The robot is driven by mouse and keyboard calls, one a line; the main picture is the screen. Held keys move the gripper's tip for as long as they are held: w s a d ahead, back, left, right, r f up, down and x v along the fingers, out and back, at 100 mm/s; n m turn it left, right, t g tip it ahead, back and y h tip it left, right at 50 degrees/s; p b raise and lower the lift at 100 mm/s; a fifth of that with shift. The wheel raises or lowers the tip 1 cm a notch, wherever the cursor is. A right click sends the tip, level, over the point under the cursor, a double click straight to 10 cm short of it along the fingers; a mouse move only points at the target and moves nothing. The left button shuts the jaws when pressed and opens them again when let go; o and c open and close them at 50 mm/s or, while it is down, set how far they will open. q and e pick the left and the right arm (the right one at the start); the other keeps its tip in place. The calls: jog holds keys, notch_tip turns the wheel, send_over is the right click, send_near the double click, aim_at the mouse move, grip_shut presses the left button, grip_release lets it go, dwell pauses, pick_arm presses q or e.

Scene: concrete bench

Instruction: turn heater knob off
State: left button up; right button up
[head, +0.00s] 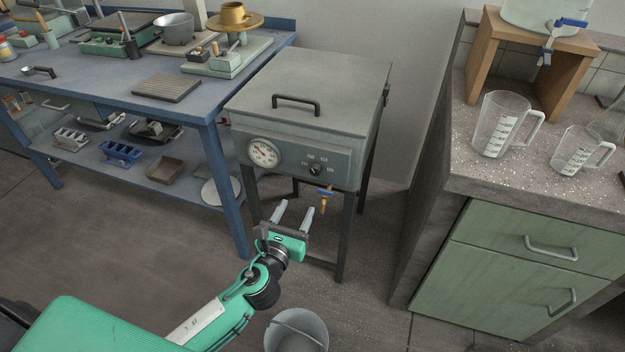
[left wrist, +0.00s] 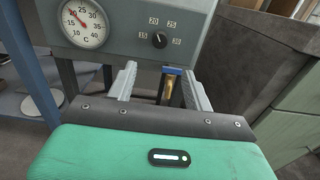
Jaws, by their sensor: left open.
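The heater (head: 305,110) is a grey box on dark legs with a lid handle on top. Its front panel carries a round dial gauge (head: 264,152) and a small black heater knob (head: 316,170) with numbers around it. My left gripper (head: 294,212) is open and empty, below and in front of the panel, apart from the knob. In the left wrist view its two fingers (left wrist: 160,82) point toward the panel below the knob. My right gripper is not in view.
A brass tap with a blue handle (head: 326,192) hangs under the heater's front. A blue workbench (head: 215,120) stands on the left. A stone counter with green drawers (head: 520,245) is on the right. A grey bucket (head: 297,330) stands on the floor below my arm.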

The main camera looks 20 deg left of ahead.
aim_at(314, 173)
pick_arm(q)
jog(key=w, duration=0.6)
jog(key=w+b, duration=0.1)
jog(key=w, duration=0.5)
jog(key=shift+w+d, duration=0.2)
jog(key=shift+w, duration=0.15)
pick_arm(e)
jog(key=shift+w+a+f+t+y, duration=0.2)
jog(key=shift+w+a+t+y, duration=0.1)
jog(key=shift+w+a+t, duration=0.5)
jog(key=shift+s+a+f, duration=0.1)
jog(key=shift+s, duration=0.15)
pick_arm(q)
jog(key=c, duration=1)
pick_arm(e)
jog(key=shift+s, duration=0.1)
